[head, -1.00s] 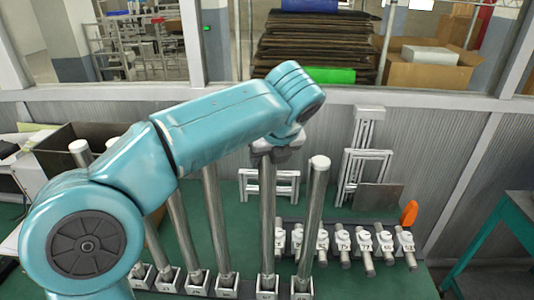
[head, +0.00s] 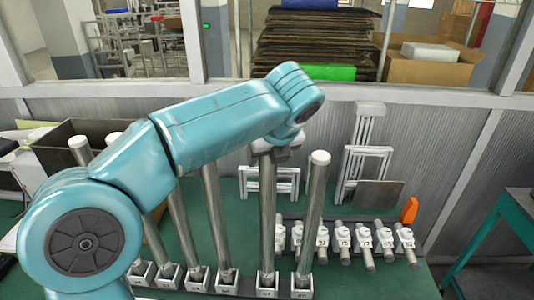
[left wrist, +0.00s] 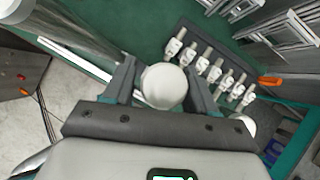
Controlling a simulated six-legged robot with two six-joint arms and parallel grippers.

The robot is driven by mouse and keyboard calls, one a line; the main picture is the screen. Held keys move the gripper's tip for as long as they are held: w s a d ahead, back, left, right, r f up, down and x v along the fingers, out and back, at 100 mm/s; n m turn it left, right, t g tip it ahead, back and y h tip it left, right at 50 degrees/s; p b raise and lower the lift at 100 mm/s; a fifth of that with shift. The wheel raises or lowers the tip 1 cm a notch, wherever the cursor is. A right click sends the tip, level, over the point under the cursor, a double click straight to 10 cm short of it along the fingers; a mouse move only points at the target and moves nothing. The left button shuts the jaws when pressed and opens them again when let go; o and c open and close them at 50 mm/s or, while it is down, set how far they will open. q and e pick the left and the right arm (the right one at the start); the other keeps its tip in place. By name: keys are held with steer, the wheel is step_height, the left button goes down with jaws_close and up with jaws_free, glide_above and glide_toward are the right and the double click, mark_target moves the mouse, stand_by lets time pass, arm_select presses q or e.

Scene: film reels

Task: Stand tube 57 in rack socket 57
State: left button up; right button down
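Several long metal tubes with white caps stand in a row of white rack sockets (head: 303,286) along the front of the green table. One upright tube (head: 268,210) is directly under my left gripper (head: 269,150), its foot in a socket. In the left wrist view its white cap (left wrist: 163,86) lies between the two fingers of my left gripper (left wrist: 162,82). Whether the fingers press on it is unclear. Another tube (head: 312,215) stands just to the right, leaning slightly. The socket and tube numbers are too small to read surely. My right gripper is out of view.
Several short rods with white numbered collars (head: 366,238) lie in a rack on the right, by an orange piece (head: 409,210). White metal frames (head: 365,150) lean on the back wall. A dark open box (head: 75,150) stands at left. Green table is clear at front right.

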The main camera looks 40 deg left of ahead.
arm_select(q)
steer(key=shift+p+v, duration=0.8)
steer(key=shift+v, duration=0.05)
steer(key=p+v, duration=0.2)
steer(key=v, duration=0.7)
steer(key=shift+s, duration=0.15)
steer(key=shift+r, duration=0.1)
